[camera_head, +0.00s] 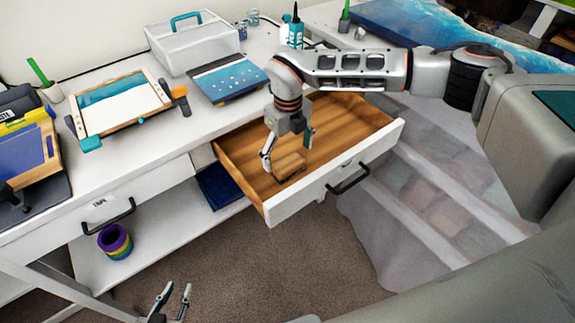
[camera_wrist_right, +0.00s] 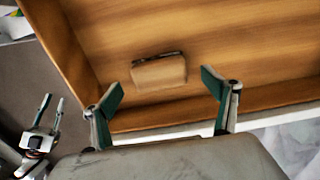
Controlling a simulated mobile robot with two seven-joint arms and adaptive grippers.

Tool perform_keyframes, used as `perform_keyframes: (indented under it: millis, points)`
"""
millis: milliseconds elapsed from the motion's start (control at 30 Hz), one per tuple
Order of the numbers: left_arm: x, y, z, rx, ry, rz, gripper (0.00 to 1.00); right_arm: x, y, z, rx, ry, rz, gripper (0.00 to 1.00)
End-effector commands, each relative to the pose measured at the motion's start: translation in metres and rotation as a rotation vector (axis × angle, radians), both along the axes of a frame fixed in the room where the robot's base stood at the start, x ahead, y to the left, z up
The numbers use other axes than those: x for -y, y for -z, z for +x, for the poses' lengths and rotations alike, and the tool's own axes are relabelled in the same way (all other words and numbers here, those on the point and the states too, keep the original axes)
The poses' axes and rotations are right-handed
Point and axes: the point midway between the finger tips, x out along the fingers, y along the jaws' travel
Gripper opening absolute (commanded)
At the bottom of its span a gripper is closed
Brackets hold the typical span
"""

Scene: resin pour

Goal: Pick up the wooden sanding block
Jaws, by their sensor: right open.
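The wooden sanding block (camera_head: 289,166) lies in the open wooden drawer (camera_head: 345,119), near its front left part. It is a small tan block with a dark edge. It also shows in the right wrist view (camera_wrist_right: 159,73), beyond and between the fingertips. My right gripper (camera_head: 287,147) points down over the drawer, with its open fingers above and around the block in the head view. In the wrist view the fingers (camera_wrist_right: 163,90) are apart and do not visibly touch the block. My left gripper (camera_head: 172,299) is low at the bottom of the head view, with its fingers apart and empty.
The white desk (camera_head: 150,150) above holds a framed blue-and-white panel (camera_head: 120,103), a blue board (camera_head: 229,79) and a toolbox (camera_head: 193,42). A rainbow-coloured roll (camera_head: 115,241) sits on the lower shelf.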

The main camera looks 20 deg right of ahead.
Motion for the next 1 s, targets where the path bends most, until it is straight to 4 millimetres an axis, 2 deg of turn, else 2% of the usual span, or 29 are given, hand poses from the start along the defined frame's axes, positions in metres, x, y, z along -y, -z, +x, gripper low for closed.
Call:
perform_keyframes:
  millis: [100,233,533,567,700,1000]
  points:
    - [0.000,-0.005,0.000,0.000,-0.001,0.001,0.25,0.000,0.018,-0.005,-0.005,0.002,0.000,0.85]
    - [-0.001,-0.005,0.000,0.000,0.000,0.001,0.25,0.000,0.033,-0.004,-0.002,0.001,0.000,0.85]
    - [-0.001,-0.006,0.002,0.004,0.000,0.003,0.25,0.000,0.038,-0.003,-0.001,0.000,0.000,0.85]
    - [-0.002,-0.006,0.002,0.004,0.000,0.003,0.25,0.000,0.038,-0.003,-0.001,0.000,0.000,0.80]
    - [-0.002,-0.006,0.003,0.004,0.000,0.003,0.25,0.000,0.038,-0.003,-0.001,0.000,0.000,0.44]
    - [-0.002,-0.006,0.003,0.005,0.000,0.003,0.25,0.000,0.038,-0.003,-0.001,0.000,0.000,0.42]
